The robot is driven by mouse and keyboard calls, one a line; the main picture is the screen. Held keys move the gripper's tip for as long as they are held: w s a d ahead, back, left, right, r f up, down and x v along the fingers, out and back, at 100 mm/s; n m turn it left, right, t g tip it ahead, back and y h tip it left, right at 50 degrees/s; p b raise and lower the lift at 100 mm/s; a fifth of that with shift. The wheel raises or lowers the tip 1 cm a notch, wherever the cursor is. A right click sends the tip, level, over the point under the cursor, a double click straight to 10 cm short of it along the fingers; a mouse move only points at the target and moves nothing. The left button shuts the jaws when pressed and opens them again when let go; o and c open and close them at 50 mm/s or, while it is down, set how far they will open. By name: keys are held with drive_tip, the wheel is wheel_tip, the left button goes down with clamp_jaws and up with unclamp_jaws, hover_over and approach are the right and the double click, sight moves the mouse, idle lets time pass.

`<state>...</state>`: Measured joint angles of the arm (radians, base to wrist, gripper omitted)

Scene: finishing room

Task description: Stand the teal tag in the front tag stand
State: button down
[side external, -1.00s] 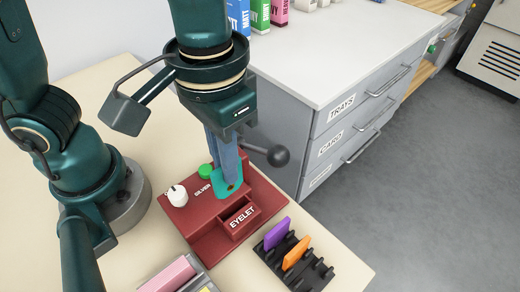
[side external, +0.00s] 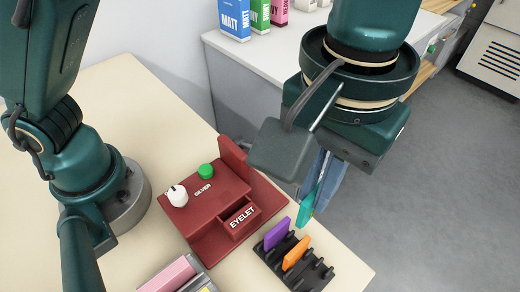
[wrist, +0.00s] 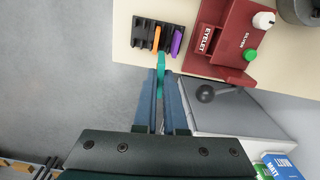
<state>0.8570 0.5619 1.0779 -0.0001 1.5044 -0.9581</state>
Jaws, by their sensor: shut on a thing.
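My gripper (side external: 316,190) is shut on the teal tag (side external: 305,208), which hangs below the fingertips with its lower end free. In the wrist view the teal tag (wrist: 161,61) sticks out beyond the fingertips of my gripper (wrist: 160,74). The black slotted tag stand (side external: 306,279) lies on the table just below and in front of the tag; the tag appears above it, apart from it. A purple tag (side external: 276,233) and an orange tag (side external: 297,252) stand in its slots. The stand (wrist: 143,33) also shows in the wrist view, with several open slots.
The red eyelet press (side external: 205,215) with a white knob (side external: 177,195) and green button (side external: 205,171) stands left of the stand. A grey tray with a pink piece (side external: 168,274) is at the front. A drawer cabinet (side external: 240,75) stands behind the table.

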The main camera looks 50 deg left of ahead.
drive_tip(key=shift+m, duration=0.6)
drive_tip(key=shift+s+d+f, duration=0.35)
drive_tip(key=shift+d+f, duration=0.45)
drive_tip(key=shift+f, duration=0.75)
drive_tip(key=shift+s+d+f, duration=0.3)
drive_tip(key=shift+d+f, duration=0.55)
drive_tip(key=shift+f, duration=0.75)
drive_tip(key=shift+s+d+f, duration=0.35)
drive_tip(key=shift+d+f, duration=0.45)
drive_tip(key=shift+f, duration=0.75)
drive_tip(key=shift+f, duration=0.65)
drive_tip(key=c, duration=1.3)
unclamp_jaws()
drive_tip(key=shift+o, duration=0.2)
wheel_tip(320, 180, up, 11)
